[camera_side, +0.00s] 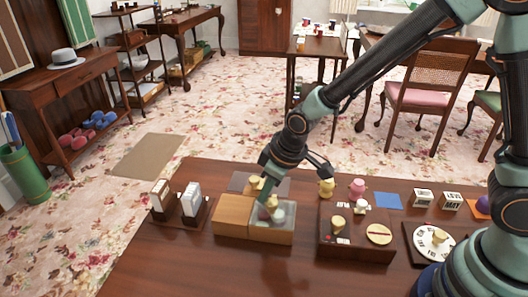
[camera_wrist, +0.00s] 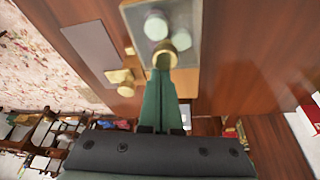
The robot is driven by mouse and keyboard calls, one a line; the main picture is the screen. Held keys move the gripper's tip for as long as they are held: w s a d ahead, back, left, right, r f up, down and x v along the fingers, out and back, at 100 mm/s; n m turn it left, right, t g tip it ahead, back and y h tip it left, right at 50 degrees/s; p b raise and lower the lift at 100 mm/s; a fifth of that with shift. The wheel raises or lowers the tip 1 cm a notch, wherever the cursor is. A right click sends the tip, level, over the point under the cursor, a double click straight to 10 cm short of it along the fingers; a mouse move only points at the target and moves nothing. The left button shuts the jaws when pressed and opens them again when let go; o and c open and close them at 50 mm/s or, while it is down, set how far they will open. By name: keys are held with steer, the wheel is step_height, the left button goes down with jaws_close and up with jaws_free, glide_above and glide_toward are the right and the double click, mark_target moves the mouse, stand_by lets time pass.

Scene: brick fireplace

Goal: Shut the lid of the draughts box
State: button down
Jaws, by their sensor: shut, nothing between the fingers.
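What looks like the draughts box (camera_side: 233,216) stands near the front middle of the table. Its left part is plain tan wood, and its right part is a pale grey section (camera_side: 272,236) with small round pieces at it. The wrist view shows a grey panel (camera_wrist: 190,15) with two pale round pieces (camera_wrist: 156,27) and a brass-coloured knob (camera_wrist: 181,41). I cannot tell which part is the lid. My gripper (camera_side: 267,206) is shut and empty, pointing down at the grey section. In the wrist view its tip (camera_wrist: 165,66) is beside the knob; contact is unclear.
A dark box (camera_side: 356,247) with knobs and a round dial stands close on the right. White cards in a dark holder (camera_side: 180,213) stand on the left. Behind are a grey mat (camera_side: 240,183), a yellow figure (camera_side: 326,188) and a pink one (camera_side: 357,188). The front table edge is clear.

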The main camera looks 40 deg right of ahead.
mark_target(251, 205)
steer(key=shift+s+d+f, duration=0.1)
steer(key=shift+s+f, duration=0.05)
steer(key=shift+s, duration=0.05)
steer(key=w+a, duration=0.2)
steer(key=w, duration=0.1)
steer(key=shift+w, duration=0.25)
steer(key=shift+w+r, duration=0.15)
steer(key=shift+r, duration=0.3)
steer(key=v, duration=0.9)
steer(key=s+d+r+m+t, duration=0.1)
steer(key=s+d+r+m, duration=0.2)
steer(key=d, duration=0.5)
steer(key=s+d+r+m+h, duration=0.1)
steer(key=s+d+r+m, duration=0.2)
steer(key=s+d+r, duration=0.2)
steer(key=s+d, duration=0.3)
steer(key=shift+s+d+t, duration=0.35)
steer(key=shift+d+t, duration=0.05)
steer(key=shift+r, duration=0.1)
